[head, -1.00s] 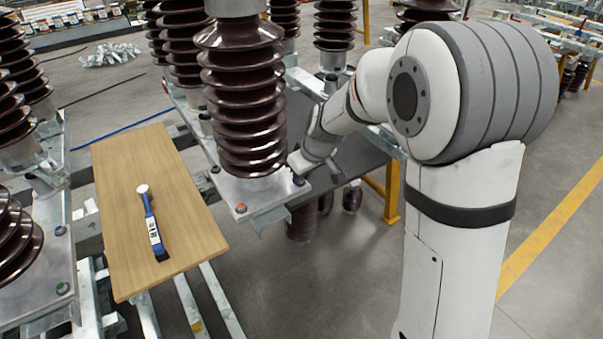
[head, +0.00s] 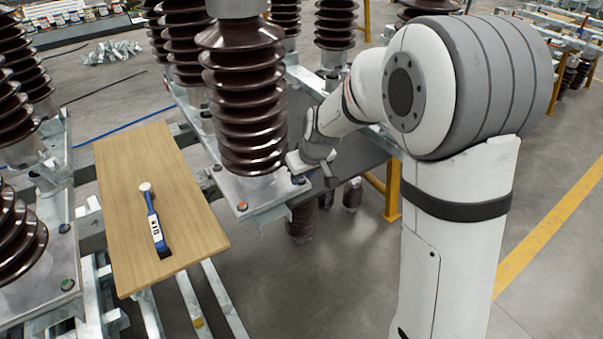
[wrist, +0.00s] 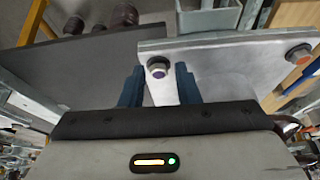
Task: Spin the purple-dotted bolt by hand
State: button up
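The purple-dotted bolt (wrist: 158,72) stands near the corner of a grey metal base plate (wrist: 215,70) in the wrist view. A gap shows between each finger and the bolt, and I cannot tell how deep the fingers reach. In the head view, my gripper (head: 308,168) is at the right corner of the base plate (head: 262,192) under a brown ribbed insulator (head: 245,100).
An orange-red-dotted bolt (wrist: 298,54) sits on the same plate. A dark grey panel (wrist: 85,65) lies beside the plate. In the head view, a wooden board (head: 125,215) at the left carries a blue-handled tool (head: 156,228). More insulators stand behind.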

jog(key=shift+o, duration=1.1)
jog(key=shift+w, duration=0.15)
jog(key=shift+r, duration=0.1)
jog(key=shift+r, duration=0.15)
jog(key=v, duration=0.7)
jog(key=shift+r, duration=0.15)
